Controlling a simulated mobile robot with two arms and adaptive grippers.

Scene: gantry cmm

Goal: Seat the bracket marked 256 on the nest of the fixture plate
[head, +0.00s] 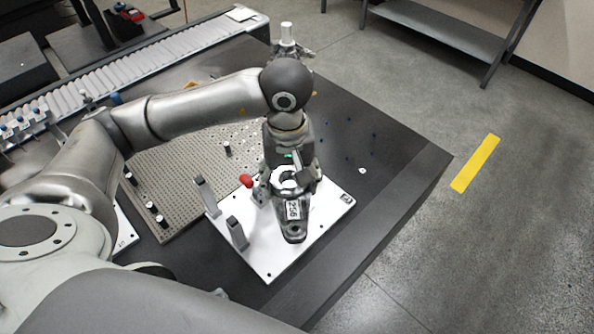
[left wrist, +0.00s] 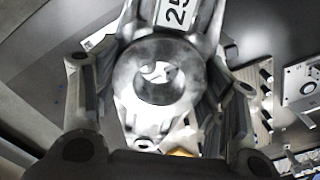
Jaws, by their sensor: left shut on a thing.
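The grey metal bracket (head: 292,230) has a round ring at one end and a white label reading 256 (head: 293,210). My left gripper (head: 288,180) points down and is shut on its ring end. In the left wrist view, the ring of the bracket (left wrist: 193,72) lies between the two fingers of my left gripper (left wrist: 160,95). The bracket is over the white fixture plate (head: 265,258); I cannot tell whether it touches the plate. The nest is hidden under the bracket and gripper. My right gripper is not in view.
Two grey upright blocks (head: 237,233) stand on the plate's left side. A red-knobbed clamp (head: 247,181) stands close beside the gripper. A perforated board (head: 180,170) with black pegs lies to the left. The dark table's right part (head: 390,165) is mostly clear.

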